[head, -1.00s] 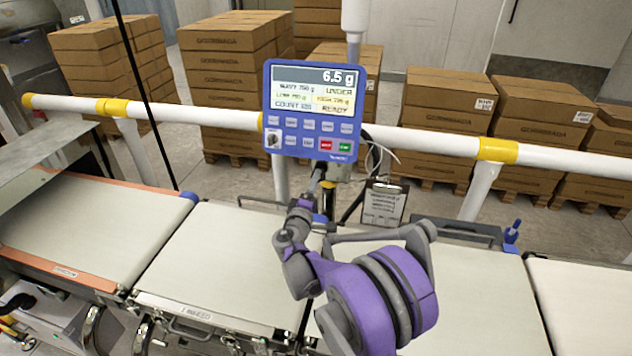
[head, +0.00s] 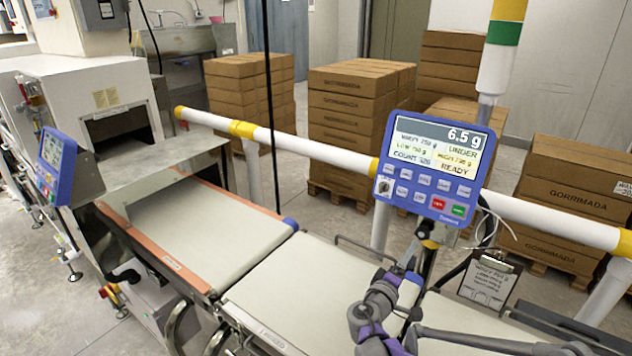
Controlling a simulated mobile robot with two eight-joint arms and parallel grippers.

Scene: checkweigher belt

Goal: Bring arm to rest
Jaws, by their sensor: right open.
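My right arm, purple and grey, comes up from the bottom edge in the head view. Its small dark gripper (head: 408,263) is below the blue checkweigher display (head: 432,168), near the display's post and over the far edge of the middle belt (head: 305,290). I see nothing held in it; the fingers are small and the gap between them is hard to make out. The display reads 6.5 g, UNDER and READY. My left gripper is not in view.
A white rail with yellow joints (head: 310,152) runs behind the belts. A clipboard (head: 488,282) hangs right of the display post. A white machine with a tunnel (head: 90,80) and a second blue panel (head: 55,165) stand at left. Stacked cartons (head: 350,100) are behind the rail.

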